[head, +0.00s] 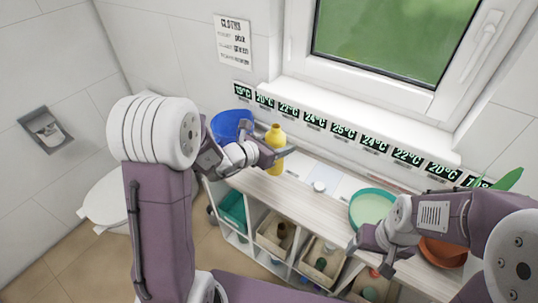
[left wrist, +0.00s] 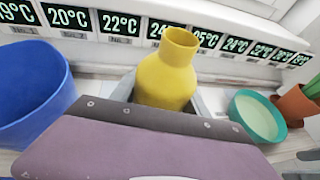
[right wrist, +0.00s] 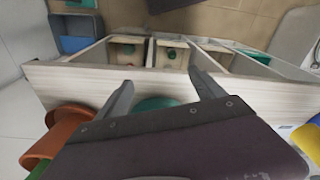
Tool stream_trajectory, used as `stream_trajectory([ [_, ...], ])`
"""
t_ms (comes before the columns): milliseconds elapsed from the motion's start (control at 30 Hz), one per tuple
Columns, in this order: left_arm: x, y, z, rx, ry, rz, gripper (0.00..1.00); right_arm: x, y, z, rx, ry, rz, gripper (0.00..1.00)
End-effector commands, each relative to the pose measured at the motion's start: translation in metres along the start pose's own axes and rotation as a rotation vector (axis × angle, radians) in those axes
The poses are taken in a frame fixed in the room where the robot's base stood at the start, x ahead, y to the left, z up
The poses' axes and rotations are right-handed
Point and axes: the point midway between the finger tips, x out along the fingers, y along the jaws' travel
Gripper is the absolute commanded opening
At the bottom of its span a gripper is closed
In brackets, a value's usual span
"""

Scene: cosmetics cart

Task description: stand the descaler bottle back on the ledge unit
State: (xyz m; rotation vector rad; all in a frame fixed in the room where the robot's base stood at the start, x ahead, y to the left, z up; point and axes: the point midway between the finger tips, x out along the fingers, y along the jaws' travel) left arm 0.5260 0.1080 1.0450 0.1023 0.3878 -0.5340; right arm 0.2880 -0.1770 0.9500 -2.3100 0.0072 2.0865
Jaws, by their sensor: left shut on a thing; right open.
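A yellow bottle with a narrow neck (head: 276,137), the likely descaler bottle, stands upright at the left end of the ledge unit (head: 318,204). My left gripper (head: 283,155) is shut on its body. The bottle also shows between the fingers in the left wrist view (left wrist: 166,78). Its base is hidden there, and I cannot tell whether it touches the top. No label can be read. My right gripper (head: 368,258) is open and empty at the unit's front edge, and its two fingers show apart in the right wrist view (right wrist: 162,92).
A blue bucket (head: 231,124) is left of the bottle. A white-capped item (head: 319,186), a teal bowl (head: 371,206) and an orange pot (head: 442,250) are to the right. Temperature signs (head: 315,119) line the wall behind. Open compartments with bins (head: 231,208) are below. A toilet (head: 106,201) stands left.

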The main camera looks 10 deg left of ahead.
Motion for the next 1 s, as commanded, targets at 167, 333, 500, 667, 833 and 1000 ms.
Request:
stream_trajectory([
  [167, 0.000, 0.029, -0.017, 0.000, -0.002, 0.001, 0.00, -0.005, 0.000, -0.001, 0.000, 0.000, 0.000, 0.79],
  [333, 0.001, 0.032, -0.023, 0.001, -0.003, -0.002, 0.00, -0.005, 0.000, 0.000, 0.000, 0.000, 0.000, 0.79],
  [500, 0.013, 0.031, -0.050, -0.002, 0.000, -0.003, 0.00, -0.003, 0.000, 0.000, 0.000, 0.000, 0.000, 0.79],
  [667, 0.016, 0.031, -0.058, 0.002, -0.003, -0.001, 0.00, -0.003, 0.000, 0.000, 0.000, 0.000, 0.000, 0.79],
  [833, 0.016, 0.031, -0.057, 0.002, -0.003, -0.001, 0.00, -0.003, 0.000, 0.000, 0.000, 0.000, 0.000, 0.79],
  [1000, 0.017, 0.031, -0.061, 0.002, -0.001, -0.001, 0.59, 0.002, 0.000, 0.000, 0.000, 0.000, 0.000, 0.79],
])
